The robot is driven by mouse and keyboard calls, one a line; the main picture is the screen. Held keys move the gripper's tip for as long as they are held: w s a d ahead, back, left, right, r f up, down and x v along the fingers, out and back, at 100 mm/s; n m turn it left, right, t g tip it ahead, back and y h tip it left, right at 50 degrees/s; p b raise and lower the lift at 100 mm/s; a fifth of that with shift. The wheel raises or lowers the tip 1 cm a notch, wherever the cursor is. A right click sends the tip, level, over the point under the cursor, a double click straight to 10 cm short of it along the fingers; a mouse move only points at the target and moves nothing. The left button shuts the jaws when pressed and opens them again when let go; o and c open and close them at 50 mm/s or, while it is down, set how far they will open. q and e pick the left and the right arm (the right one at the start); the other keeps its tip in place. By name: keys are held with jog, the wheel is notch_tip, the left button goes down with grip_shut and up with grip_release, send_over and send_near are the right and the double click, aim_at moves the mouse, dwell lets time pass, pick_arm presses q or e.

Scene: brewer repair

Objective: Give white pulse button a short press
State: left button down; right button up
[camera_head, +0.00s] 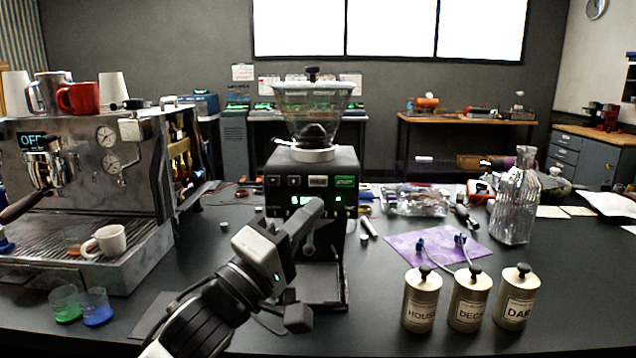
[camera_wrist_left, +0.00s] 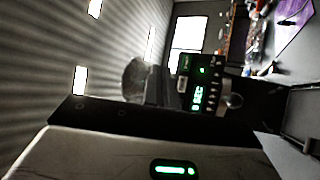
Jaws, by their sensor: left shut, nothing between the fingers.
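The black coffee grinder (camera_head: 342,165) stands at the middle of the table with a clear hopper on top. A row of buttons runs across its upper front, and the pale, whitish one (camera_head: 318,181), which looks like the pulse button, sits just left of a green one (camera_head: 345,181). My left gripper (camera_head: 314,207) is shut and empty, its tip in front of the grinder face, below the button row and partly over the green-lit display. I cannot tell whether it touches the face. The left wrist view shows the grinder's lit display (camera_wrist_left: 202,86) sideways beyond the fingers. My right gripper is out of view.
An espresso machine (camera_head: 70,185) with cups stands at the left. Green and blue cups (camera_head: 97,305) sit front left.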

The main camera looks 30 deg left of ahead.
aim_at(318, 181)
pick_arm(q)
jog(key=w+a, duration=0.1)
jog(key=w, duration=0.1)
jog(key=w+a, duration=0.1)
jog(key=w, duration=0.1)
jog(key=w+a, duration=0.1)
jog(key=w, duration=0.1)
jog(key=shift+a, duration=0.3)
jog(key=shift+w+a, duration=0.35)
jog(key=shift+w, duration=0.15)
jog(key=shift+w+a, duration=0.1)
jog(key=shift+w, duration=0.15)
dwell(0.4)
dwell(0.9)
jog(key=shift+w+a+p, duration=0.25)
jog(key=shift+w+p, duration=0.05)
jog(key=shift+w, duration=0.05)
jog(key=shift+w+a, duration=0.2)
jog(key=shift+w, duration=0.1)
dwell(2.7)
